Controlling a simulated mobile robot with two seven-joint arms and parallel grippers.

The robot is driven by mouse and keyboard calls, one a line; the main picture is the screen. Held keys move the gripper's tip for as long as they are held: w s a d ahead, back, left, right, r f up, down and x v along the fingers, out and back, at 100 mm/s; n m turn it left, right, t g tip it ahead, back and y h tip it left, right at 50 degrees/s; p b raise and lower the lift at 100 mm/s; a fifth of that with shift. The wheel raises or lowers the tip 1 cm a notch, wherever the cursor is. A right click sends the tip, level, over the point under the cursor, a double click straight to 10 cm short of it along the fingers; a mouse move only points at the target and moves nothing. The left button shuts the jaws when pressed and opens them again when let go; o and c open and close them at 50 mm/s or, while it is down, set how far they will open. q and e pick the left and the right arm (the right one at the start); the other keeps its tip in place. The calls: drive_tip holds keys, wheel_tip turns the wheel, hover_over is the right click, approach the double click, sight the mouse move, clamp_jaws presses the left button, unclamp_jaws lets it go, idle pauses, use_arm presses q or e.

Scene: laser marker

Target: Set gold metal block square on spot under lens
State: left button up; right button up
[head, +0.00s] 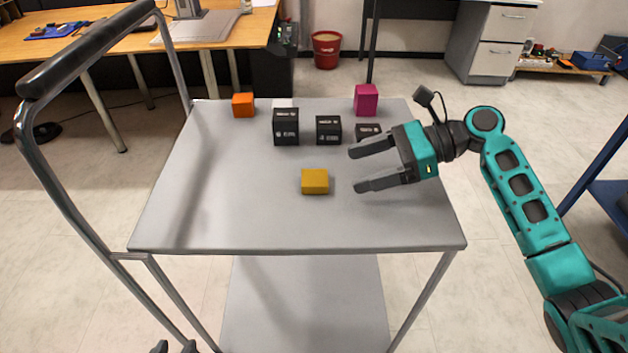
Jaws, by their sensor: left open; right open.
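The gold metal block (315,181) lies on the grey top of a cart (230,215), near its middle. My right gripper (355,169) comes in from the right, open and empty. Its fingertips point left, apart from the gold block and a little to its right. A machine with a column and flat base (200,26) stands on the wooden desk and may be the laser marker. Its lens and the spot cannot be made out.
Black printed blocks (286,127), an orange block (243,104), a magenta block (366,100) and a partly hidden white one stand at the cart's back. The cart's handle (95,45) rises at left. The cart top's front and left are clear. The desk (120,50) stands behind.

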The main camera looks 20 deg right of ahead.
sight(322, 177)
drive_tip(key=shift+w+a+f, duration=0.2)
drive_tip(key=shift+a+f, duration=0.05)
drive_tip(key=shift+a, duration=0.4)
drive_tip(key=b+x, duration=0.1)
drive_tip(key=x, duration=0.3)
drive_tip(key=shift+a+r, duration=0.1)
drive_tip(key=shift+a, duration=0.2)
use_arm(q)
drive_tip(key=shift+w+d+r, duration=0.1)
drive_tip(key=shift+w+d, duration=0.3)
drive_tip(key=shift+w, duration=0.05)
use_arm(e)
drive_tip(key=shift+w+a, duration=0.1)
drive_tip(key=shift+a, duration=0.2)
